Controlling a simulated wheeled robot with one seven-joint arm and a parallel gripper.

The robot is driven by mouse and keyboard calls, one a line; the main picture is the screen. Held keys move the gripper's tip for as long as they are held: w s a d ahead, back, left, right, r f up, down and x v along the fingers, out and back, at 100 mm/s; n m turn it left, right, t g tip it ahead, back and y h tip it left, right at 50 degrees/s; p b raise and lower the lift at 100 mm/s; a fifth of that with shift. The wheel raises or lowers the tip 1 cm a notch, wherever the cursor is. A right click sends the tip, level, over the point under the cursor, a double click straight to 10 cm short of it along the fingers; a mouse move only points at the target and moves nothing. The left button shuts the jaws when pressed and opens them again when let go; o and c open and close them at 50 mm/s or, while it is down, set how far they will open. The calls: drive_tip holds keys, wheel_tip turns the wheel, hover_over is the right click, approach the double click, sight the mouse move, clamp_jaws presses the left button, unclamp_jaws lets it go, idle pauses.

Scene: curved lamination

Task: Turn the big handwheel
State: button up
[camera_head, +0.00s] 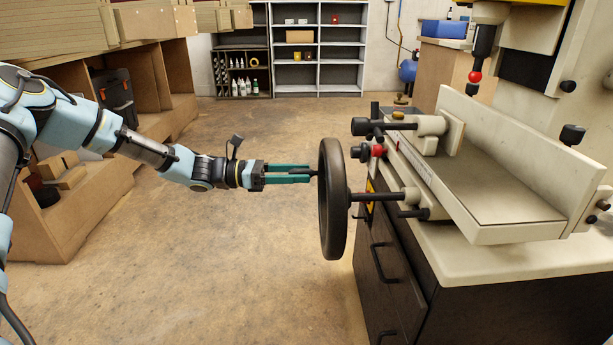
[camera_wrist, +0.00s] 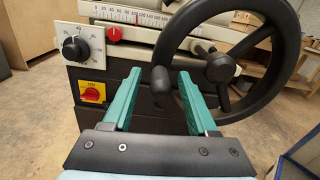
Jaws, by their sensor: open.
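The big handwheel (camera_head: 333,198) is black and stands upright on a shaft at the left side of the machine, seen almost edge-on in the head view. In the wrist view the wheel's rim (camera_wrist: 291,45) and hub fill the upper right. A dark handle knob (camera_wrist: 160,84) on the wheel's left side shows between the green fingers. My gripper (camera_head: 313,174) points right at the wheel's near face, at about mid-height. In the wrist view my gripper (camera_wrist: 158,76) is open, its fingers on either side of the knob; I cannot tell whether they touch it.
The pale machine (camera_head: 510,190) stands on a dark drawer cabinet (camera_head: 393,262) at the right. Beside the wheel are a round dial (camera_wrist: 76,48), a red knob (camera_wrist: 114,34) and a red-and-yellow switch (camera_wrist: 92,92). Open floor (camera_head: 220,275) lies left of the wheel.

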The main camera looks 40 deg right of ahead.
drive_tip(key=shift+x, duration=1.1)
clamp_jaws()
idle(0.7)
